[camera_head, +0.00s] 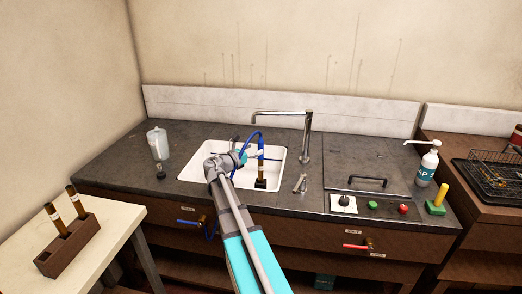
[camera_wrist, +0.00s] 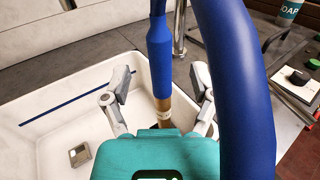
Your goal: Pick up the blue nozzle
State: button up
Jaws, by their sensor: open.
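The blue nozzle (camera_head: 261,152) stands upright over the sink, with a brass-coloured tube (camera_head: 262,170) directly below it. In the wrist view the nozzle (camera_wrist: 160,48) rises between and beyond my two fingertips, and the brass tube (camera_wrist: 164,112) with a pale label shows below it. My gripper (camera_wrist: 160,88) is open, one finger on each side of the nozzle and tube, with gaps on both sides. In the head view my gripper (camera_head: 250,155) is over the sink, just left of the nozzle. The tube's lower end is hidden by my gripper in the wrist view.
A blue hose (camera_wrist: 238,80) passes close on the right of my gripper. The white sink (camera_head: 205,145) has raised walls, and a metal faucet (camera_head: 308,135) stands behind right. A jug (camera_head: 158,142) stands left. A soap bottle (camera_head: 428,167) stands right. A brown rack (camera_head: 70,245) holds two tubes.

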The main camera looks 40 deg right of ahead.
aim_at(261, 145)
jog(key=shift+w+d, duration=0.15)
jog(key=shift+d, duration=0.85)
jog(key=shift+w+d, duration=0.1)
jog(key=shift+d, duration=0.85)
grip_shut()
